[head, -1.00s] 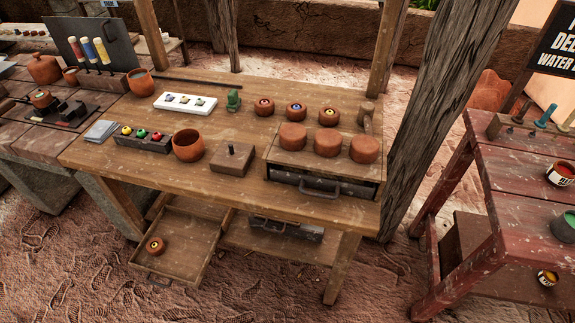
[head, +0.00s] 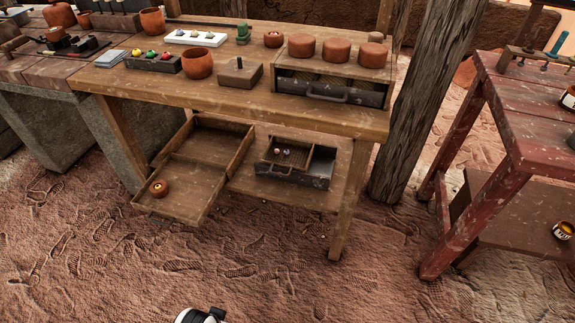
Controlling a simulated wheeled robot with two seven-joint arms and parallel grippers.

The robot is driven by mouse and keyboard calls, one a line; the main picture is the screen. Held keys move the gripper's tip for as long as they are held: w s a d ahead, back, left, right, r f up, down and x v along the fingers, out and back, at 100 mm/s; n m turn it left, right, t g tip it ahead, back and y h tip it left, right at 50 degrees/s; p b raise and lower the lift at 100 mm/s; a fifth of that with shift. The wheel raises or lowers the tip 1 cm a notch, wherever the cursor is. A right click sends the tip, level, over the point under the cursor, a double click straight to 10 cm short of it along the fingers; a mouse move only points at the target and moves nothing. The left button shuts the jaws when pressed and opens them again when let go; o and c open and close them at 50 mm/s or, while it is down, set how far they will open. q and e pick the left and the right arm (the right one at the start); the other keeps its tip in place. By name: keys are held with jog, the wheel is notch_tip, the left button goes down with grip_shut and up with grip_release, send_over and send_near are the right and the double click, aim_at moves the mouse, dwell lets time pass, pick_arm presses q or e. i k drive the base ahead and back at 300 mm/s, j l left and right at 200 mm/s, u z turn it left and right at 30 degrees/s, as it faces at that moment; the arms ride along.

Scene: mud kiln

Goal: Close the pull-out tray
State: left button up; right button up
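The wooden pull-out tray (head: 186,207) sticks out toward me from under the left part of the wooden workbench (head: 338,119). It stands well open, with its back part (head: 219,142) under the benchtop. A small round clay piece (head: 158,188) with a yellowish center lies in the tray's front left corner. A dark handle shows at the tray's front edge. Neither gripper's fingers are in view. Only a white and black part, seemingly mine, shows at the bottom edge, well in front of the tray.
A dark divided box (head: 320,168) with small items sits on the lower shelf (head: 297,194), right of the tray. A red table (head: 510,125) stands right. Sandy ground before the tray is clear.

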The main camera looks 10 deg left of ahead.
aim_at(194, 184)
jog(key=u, duration=1.45)
